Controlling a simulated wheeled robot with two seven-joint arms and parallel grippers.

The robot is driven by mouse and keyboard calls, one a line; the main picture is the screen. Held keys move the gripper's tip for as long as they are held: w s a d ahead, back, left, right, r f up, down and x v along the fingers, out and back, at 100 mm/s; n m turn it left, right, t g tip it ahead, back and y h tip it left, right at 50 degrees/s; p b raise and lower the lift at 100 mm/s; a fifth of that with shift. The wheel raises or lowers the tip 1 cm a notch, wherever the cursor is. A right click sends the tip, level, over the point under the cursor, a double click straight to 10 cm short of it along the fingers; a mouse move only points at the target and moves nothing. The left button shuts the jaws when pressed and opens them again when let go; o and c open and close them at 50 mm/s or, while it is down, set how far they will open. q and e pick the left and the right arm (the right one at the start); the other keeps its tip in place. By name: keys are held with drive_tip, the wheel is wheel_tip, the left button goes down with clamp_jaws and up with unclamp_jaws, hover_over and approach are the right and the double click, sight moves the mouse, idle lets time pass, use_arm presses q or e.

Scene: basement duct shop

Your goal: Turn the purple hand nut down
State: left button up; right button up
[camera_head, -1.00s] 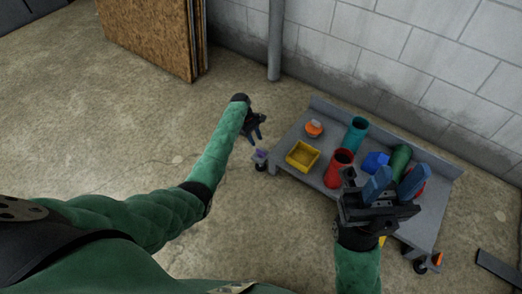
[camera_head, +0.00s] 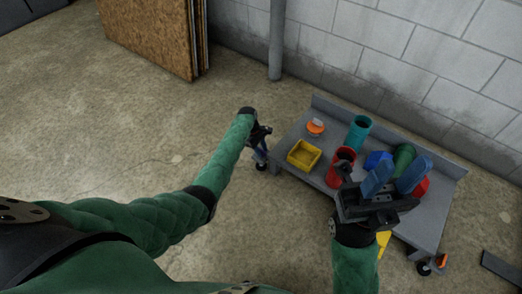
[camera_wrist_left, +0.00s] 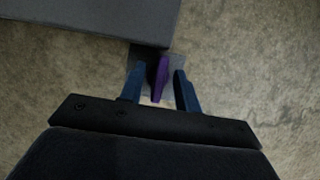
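The purple hand nut (camera_wrist_left: 160,78) shows in the left wrist view at the corner of the grey cart (camera_wrist_left: 90,22), over a small grey plate. My left gripper (camera_wrist_left: 160,90) is open, with one blue finger on each side of the nut and a visible gap on both sides. In the head view my left gripper (camera_head: 261,143) is at the cart's left corner and hides the nut. My right gripper (camera_head: 393,178) is open and empty above the front right of the cart (camera_head: 325,115).
On the cart stand a yellow bin (camera_head: 304,153), an orange object (camera_head: 316,127), a teal cylinder (camera_head: 358,133), a red cylinder (camera_head: 341,167), a blue object (camera_head: 377,160) and a green cylinder (camera_head: 404,157). A block wall (camera_head: 400,60) rises behind.

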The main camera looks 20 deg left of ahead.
use_arm(q)
clamp_jaws()
